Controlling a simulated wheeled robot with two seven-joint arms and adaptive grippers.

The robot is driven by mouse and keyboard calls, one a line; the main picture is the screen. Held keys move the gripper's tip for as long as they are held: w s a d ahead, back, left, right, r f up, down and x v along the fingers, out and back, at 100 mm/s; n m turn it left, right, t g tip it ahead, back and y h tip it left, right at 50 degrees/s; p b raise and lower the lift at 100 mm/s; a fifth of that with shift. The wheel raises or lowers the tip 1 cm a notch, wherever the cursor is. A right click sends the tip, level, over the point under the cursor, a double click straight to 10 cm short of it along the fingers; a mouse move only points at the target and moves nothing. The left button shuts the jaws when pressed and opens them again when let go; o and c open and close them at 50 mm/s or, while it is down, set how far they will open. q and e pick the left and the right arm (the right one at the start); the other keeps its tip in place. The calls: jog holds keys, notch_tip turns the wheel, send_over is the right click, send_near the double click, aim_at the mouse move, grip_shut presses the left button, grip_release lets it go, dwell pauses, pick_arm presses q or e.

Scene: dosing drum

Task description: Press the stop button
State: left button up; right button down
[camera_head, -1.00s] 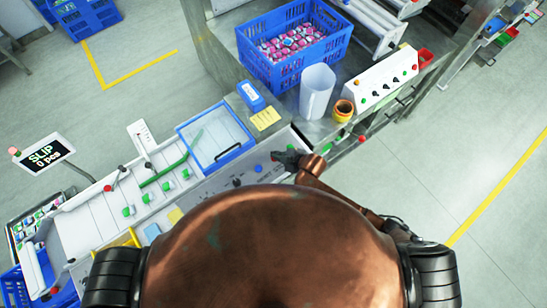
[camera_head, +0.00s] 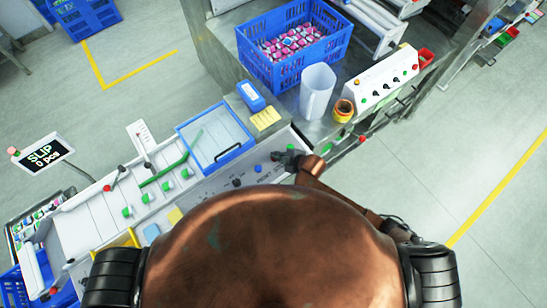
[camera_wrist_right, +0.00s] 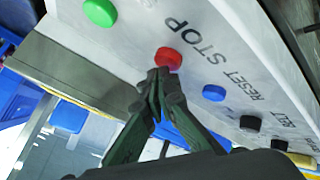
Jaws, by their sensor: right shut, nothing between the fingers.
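The red stop button (camera_wrist_right: 168,58), beside the word STOP, sits on a pale control panel (camera_wrist_right: 135,45) in the right wrist view. My right gripper (camera_wrist_right: 158,80) is shut and empty, its fingertips right at the near edge of the red button. I cannot tell whether they touch it. In the head view my right gripper (camera_head: 278,157) is over the right end of the same panel (camera_head: 215,186), and the red button cannot be made out there. My left gripper is not in view.
On the panel a green button (camera_wrist_right: 100,12) lies on one side of the red one, and a blue button (camera_wrist_right: 214,93) by RESET and a black knob (camera_wrist_right: 250,123) on the other. A clear-lidded blue tray (camera_head: 240,150) is close to my right gripper.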

jog(key=shift+f, duration=0.4)
dwell(0.6)
jog(key=shift+r+p, duration=0.7)
jog(key=shift+r, duration=0.2)
notch_tip(320, 180, up, 5)
jog(key=p, duration=0.5)
jog(key=shift+r, duration=0.1)
dwell(0.4)
